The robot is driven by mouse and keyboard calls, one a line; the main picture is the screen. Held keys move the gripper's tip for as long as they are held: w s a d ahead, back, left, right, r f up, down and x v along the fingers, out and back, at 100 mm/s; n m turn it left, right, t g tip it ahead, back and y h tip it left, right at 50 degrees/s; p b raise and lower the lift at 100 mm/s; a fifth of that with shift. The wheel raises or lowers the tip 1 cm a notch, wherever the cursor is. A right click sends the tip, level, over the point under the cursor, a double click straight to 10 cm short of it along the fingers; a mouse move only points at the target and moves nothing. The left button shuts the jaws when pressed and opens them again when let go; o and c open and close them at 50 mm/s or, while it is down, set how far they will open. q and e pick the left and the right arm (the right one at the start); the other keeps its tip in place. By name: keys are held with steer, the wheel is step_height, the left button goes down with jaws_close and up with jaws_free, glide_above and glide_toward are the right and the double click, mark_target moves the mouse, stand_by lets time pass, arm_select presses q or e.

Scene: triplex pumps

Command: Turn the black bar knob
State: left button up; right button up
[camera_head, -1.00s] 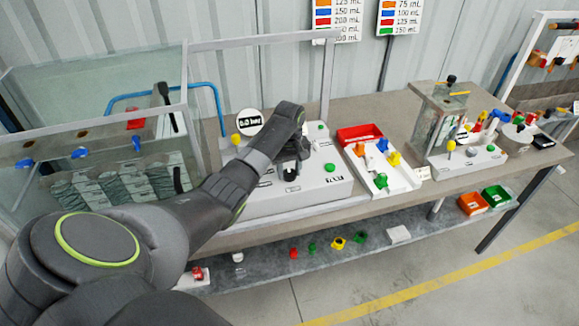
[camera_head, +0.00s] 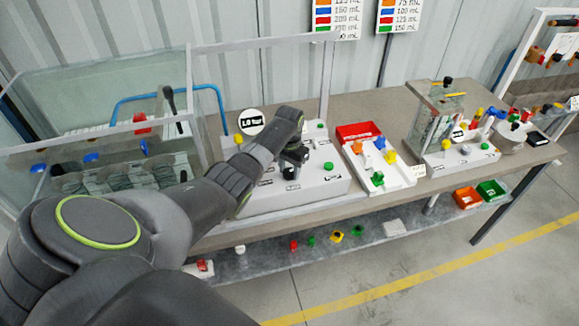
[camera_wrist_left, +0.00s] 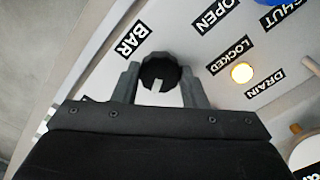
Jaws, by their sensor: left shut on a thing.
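The black bar knob (camera_wrist_left: 160,68) shows in the left wrist view as a round black knob with a pale mark on its near side, next to a BAR label. My left gripper (camera_wrist_left: 160,84) is shut on it, one finger on each side. In the head view my left gripper (camera_head: 291,156) is over the white panel box (camera_head: 310,187), and the arm and gripper hide much of the knob. A round white gauge (camera_head: 252,121) behind it reads 1.0 bar. My right gripper is not in view.
A yellow light or button (camera_wrist_left: 242,73) sits near the LOCKED label, and a blue part (camera_wrist_left: 268,3) is at the top. A glass tank (camera_head: 95,130) stands left. A white tray (camera_head: 398,174) with coloured parts and a red bin (camera_head: 358,131) are right of the panel.

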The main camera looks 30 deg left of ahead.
mark_target(290, 171)
arm_select(q)
steer(key=m, duration=0.5)
steer(key=shift+w+r+m+p, duration=0.1)
steer(key=shift+m+p, duration=0.2)
steer(key=shift+p, duration=0.1)
steer(key=m, duration=0.6)
steer(key=shift+m, duration=0.3)
steer(key=o, duration=1)
step_height(290, 171, up, 17)
steer(key=shift+r+b, duration=0.15)
steer(key=shift+b, duration=0.35)
